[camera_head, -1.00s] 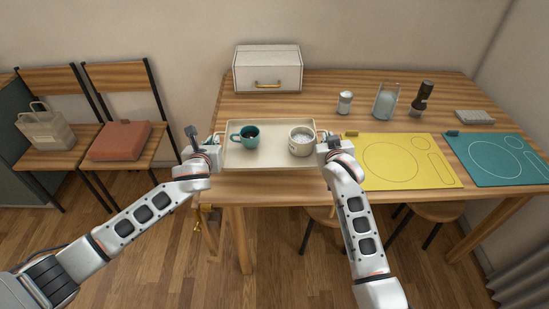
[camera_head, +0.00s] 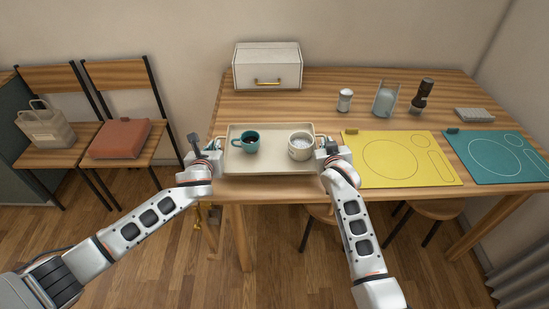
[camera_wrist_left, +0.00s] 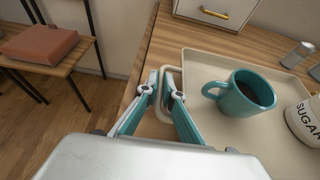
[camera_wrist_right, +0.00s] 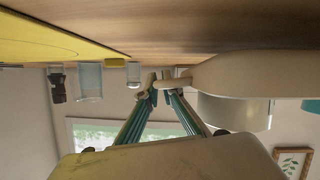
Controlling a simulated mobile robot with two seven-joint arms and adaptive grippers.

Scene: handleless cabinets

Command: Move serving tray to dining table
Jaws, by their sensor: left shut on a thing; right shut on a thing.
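A cream serving tray (camera_head: 270,168) is at the left front of the wooden dining table (camera_head: 340,98), level, with its front side near the table's front edge. I cannot tell whether it rests on the wood or hangs just above. A teal mug (camera_head: 250,145) with dark liquid stands on its left part and a cream sugar pot (camera_head: 300,152) on its right part. My left gripper (camera_wrist_left: 160,90) is shut on the tray's left handle (camera_wrist_left: 168,108). My right gripper (camera_wrist_right: 163,84) is shut on the tray's right handle (camera_wrist_right: 178,84); the fingertips are partly hidden in the head view.
A yellow mat (camera_head: 400,173) lies close to the tray's right, with a teal mat (camera_head: 492,170) beyond. A white box (camera_head: 267,75) stands behind. A shaker (camera_head: 345,100), a glass holder (camera_head: 386,99) and a dark grinder (camera_head: 421,97) stand at the back. Chairs are left.

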